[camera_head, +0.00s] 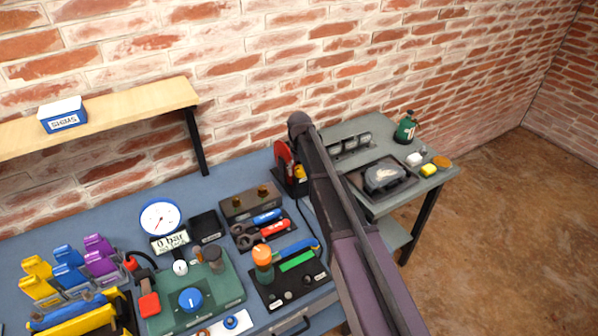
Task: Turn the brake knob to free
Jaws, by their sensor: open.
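A green control panel (165,318) lies on the blue bench and bears a round blue knob (190,299) with a pale pointer mark. To its right, a black panel (273,292) bears an upright orange-topped knob (263,258) and a green strip. The lettering is too small to read, so I cannot tell which knob is the brake knob or how it is set. My arm crosses the view from the bottom right to the top of the bench. My gripper does not show.
A round gauge (160,218) stands behind the green panel above a "0 bar" display (170,242). Several coloured clips (68,268) fill the left. A wrench and screwdriver tray (262,232) lies behind the black panel. A grey side table (440,176) stands right; a shelf (110,118) hangs above.

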